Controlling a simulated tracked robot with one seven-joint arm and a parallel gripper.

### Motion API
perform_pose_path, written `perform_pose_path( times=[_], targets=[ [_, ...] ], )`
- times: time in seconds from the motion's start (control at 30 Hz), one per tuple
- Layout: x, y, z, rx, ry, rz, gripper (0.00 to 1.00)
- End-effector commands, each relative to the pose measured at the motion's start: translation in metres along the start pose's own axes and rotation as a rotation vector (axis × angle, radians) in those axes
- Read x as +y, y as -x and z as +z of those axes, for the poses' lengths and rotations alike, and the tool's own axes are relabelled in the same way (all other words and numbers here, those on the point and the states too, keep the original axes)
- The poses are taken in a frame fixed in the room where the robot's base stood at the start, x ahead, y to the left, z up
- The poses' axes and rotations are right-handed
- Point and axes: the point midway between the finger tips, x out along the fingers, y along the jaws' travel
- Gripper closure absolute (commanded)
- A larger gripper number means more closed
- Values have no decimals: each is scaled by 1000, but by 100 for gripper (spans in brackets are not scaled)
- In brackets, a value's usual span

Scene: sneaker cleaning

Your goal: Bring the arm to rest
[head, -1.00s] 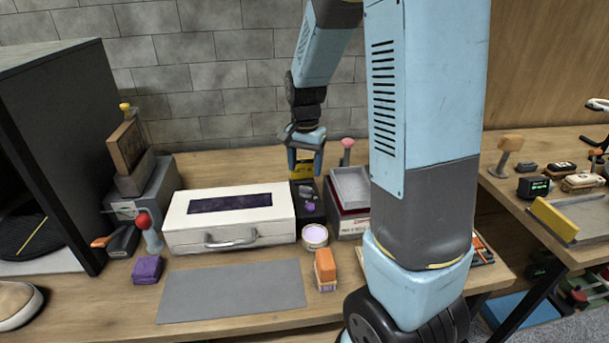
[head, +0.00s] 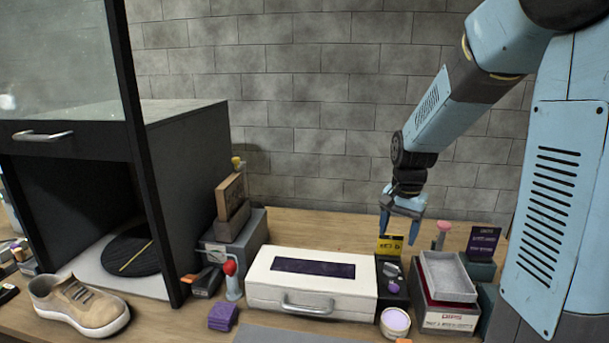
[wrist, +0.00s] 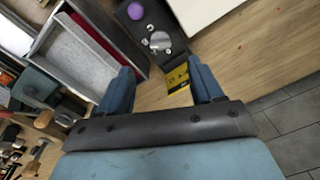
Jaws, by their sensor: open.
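My gripper (head: 399,226) hangs from my blue arm above the back of the workbench, in the right half of the head view. Its fingers point down and are apart. In the wrist view, my gripper (wrist: 160,88) shows two blue fingers spread wide with nothing between them. Beyond them lie the bench top and a yellow card (wrist: 178,78).
A white case (head: 260,293) stands left of the holder, and an open box with a grey tray (head: 447,277) stands right. A beige sneaker (head: 82,307) sits before a dark cabinet (head: 190,150) at left. Grey wall bricks (head: 330,120) rise behind.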

Motion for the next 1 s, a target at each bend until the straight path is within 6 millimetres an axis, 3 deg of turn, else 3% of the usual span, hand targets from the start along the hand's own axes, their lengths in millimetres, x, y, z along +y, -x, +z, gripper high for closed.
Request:
perform_pose_path(
  times=[0.2,0.5,1.0],
  targets=[
    [16,46,29,64,124,-63,34],
    [41,95,72,167,299,-119,34],
    [88,143,148,369,573,-140,34]
  ],
)
